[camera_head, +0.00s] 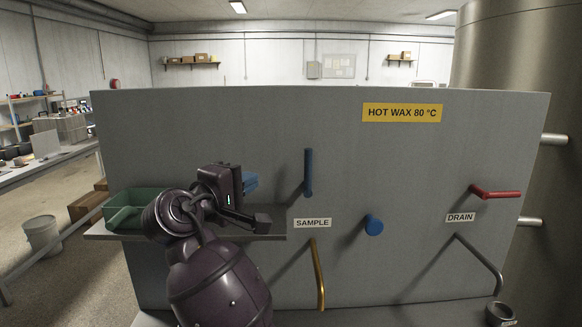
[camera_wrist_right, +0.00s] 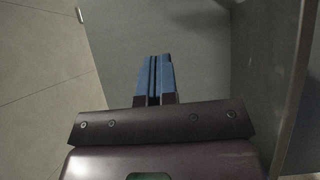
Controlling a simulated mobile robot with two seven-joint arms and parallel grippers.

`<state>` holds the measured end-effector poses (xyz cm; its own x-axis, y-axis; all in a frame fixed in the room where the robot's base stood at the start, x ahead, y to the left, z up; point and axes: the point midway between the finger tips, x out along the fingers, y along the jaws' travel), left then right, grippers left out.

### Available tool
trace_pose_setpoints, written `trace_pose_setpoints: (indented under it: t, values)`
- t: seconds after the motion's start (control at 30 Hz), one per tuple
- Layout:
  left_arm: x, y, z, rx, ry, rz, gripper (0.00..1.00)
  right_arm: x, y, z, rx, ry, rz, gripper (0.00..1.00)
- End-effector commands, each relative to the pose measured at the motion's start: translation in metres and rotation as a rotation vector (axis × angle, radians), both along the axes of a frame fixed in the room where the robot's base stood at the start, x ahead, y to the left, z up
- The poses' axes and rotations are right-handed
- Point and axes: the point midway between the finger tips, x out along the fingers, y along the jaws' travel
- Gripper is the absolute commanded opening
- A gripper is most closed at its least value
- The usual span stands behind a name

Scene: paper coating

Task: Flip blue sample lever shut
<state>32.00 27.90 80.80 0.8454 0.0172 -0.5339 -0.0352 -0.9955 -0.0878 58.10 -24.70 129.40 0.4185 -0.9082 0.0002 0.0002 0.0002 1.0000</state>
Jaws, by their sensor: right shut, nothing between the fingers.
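The blue sample lever (camera_head: 308,173) stands upright on the grey panel, just above the white SAMPLE label (camera_head: 312,223). My right gripper (camera_head: 250,182) is in front of the panel, to the left of the lever and apart from it. Its blue fingers are closed together and empty; they also show shut in the wrist view (camera_wrist_right: 155,78), with no lever visible there. A brass spout (camera_head: 318,272) hangs below the label. My left gripper is not in view.
A blue round knob (camera_head: 374,225) sticks out right of the lever. A red drain lever (camera_head: 494,192) and a grey pipe (camera_head: 480,262) are farther right. A green tray (camera_head: 122,216) sits on a shelf (camera_head: 270,237) at left, partly behind my arm.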

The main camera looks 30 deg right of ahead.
Motion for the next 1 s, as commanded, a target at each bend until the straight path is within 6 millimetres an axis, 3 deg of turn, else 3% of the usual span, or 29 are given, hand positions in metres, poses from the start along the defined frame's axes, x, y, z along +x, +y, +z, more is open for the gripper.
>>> trace_pose_setpoints:
  t: [0.27, 0.7, 1.0]
  values:
    - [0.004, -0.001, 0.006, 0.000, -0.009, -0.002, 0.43, 0.010, -0.024, 0.001, -0.003, 0.001, -0.003, 0.00]
    - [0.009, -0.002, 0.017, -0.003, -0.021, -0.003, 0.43, 0.042, -0.093, 0.001, -0.001, 0.000, -0.002, 0.00]
    - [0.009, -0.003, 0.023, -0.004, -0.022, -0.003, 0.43, 0.030, -0.124, 0.000, -0.001, 0.000, -0.001, 0.00]
